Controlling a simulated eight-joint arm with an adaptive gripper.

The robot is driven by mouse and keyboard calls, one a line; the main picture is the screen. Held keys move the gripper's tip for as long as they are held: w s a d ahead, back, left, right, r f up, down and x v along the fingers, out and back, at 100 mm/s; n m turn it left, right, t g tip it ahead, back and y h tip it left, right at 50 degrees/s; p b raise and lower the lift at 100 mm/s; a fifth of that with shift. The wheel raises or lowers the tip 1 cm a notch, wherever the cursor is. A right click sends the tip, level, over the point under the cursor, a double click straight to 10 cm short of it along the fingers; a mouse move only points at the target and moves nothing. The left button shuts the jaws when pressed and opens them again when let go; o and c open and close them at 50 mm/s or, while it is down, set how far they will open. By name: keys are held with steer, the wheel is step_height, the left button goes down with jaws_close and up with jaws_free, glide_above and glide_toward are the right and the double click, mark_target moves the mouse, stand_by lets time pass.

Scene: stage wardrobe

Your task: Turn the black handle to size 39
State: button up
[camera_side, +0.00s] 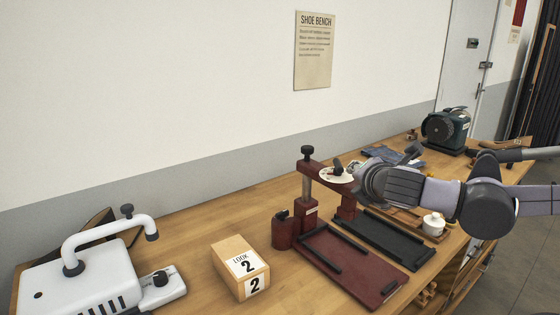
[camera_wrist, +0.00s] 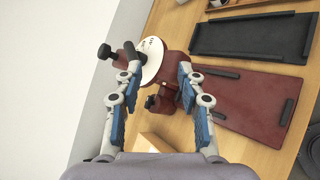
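The black handle (camera_wrist: 131,51) sits on a round white dial (camera_wrist: 152,67) at the top of a dark red shoe device. In the side view the black handle (camera_side: 338,166) and the white dial (camera_side: 331,176) are just left of my gripper (camera_side: 362,180). Marks on the dial are too small to read, so I cannot tell which size the handle points to. In the wrist view my gripper (camera_wrist: 159,74) is open, its two blue-padded fingers apart with nothing held between them. The left fingertip appears close to the handle; I cannot tell whether they touch.
A black knob (camera_side: 307,151) tops the device's post. Its red base plate (camera_side: 350,262) and a black tray (camera_side: 385,240) lie on the bench. A wooden block marked 2 (camera_side: 240,268), a white machine (camera_side: 80,280) and a small white pot (camera_side: 433,225) stand around.

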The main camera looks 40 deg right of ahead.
steer(key=a+r+n+t+h, duration=0.3)
steer(key=n+t, duration=0.1)
steer(key=n, duration=0.4)
glide_toward(338, 162)
steer(key=x, duration=0.6)
steer(key=f+x, duration=0.1)
steer(key=x, duration=0.3)
steer(key=shift+r, duration=0.1)
jaws_close()
